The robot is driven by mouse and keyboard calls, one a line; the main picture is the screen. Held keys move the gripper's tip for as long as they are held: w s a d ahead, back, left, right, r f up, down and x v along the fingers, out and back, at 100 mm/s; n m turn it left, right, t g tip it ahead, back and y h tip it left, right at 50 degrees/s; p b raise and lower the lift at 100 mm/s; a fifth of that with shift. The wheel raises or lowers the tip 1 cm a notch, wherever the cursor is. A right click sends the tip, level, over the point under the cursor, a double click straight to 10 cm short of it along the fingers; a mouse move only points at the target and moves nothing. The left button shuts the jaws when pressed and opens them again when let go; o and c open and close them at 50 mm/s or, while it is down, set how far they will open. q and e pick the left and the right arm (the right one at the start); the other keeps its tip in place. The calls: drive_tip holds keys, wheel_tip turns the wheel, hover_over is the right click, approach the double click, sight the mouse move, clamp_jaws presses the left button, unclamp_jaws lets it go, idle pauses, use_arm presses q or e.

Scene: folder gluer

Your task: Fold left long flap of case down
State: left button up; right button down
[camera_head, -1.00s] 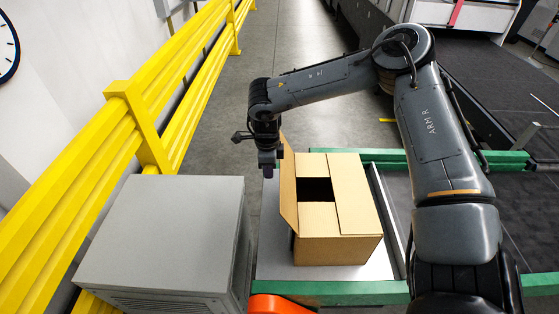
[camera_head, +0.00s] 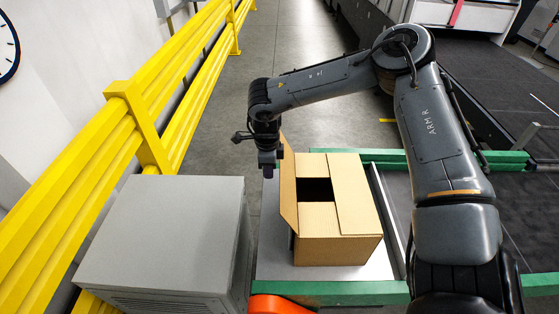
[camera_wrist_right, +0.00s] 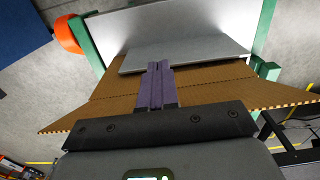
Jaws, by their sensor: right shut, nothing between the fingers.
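The case (camera_head: 338,249) is an open-topped brown cardboard box. Its left long flap (camera_head: 288,192) stands up, leaning slightly outward. The right long flap (camera_head: 357,190) lies folded down, and the short flaps (camera_head: 318,217) lie inward with a dark gap between them. My right gripper (camera_head: 268,170) is at the outer left side of the upright flap, near its far end. In the right wrist view its purple fingers (camera_wrist_right: 155,70) are together and empty, in front of brown cardboard (camera_wrist_right: 105,108); contact cannot be told. My left gripper is not in view.
The case stands on a grey plate (camera_head: 275,259) between green rails (camera_head: 335,289). A grey cabinet (camera_head: 160,230) is close on the left, with a yellow guardrail (camera_head: 140,120) beyond it. An orange object (camera_head: 283,306) is at the bottom edge. Floor behind is clear.

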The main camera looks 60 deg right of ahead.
sight(288, 177)
idle(0.5)
drive_tip(key=s+d+p, duration=0.1)
drive_tip(key=s+p, duration=0.2)
drive_tip(key=s+d+p, duration=0.1)
drive_tip(key=s, duration=0.1)
drive_tip(key=shift+s+d+r, duration=0.2)
drive_tip(key=shift+d, duration=0.15)
drive_tip(key=shift+s+d+f+p, duration=0.15)
drive_tip(key=shift+s+d+p, duration=0.1)
drive_tip(key=shift+s+p, duration=0.25)
drive_tip(key=shift+s+f, duration=0.1)
drive_tip(key=shift+s, duration=0.05)
drive_tip(key=shift+d, duration=0.1)
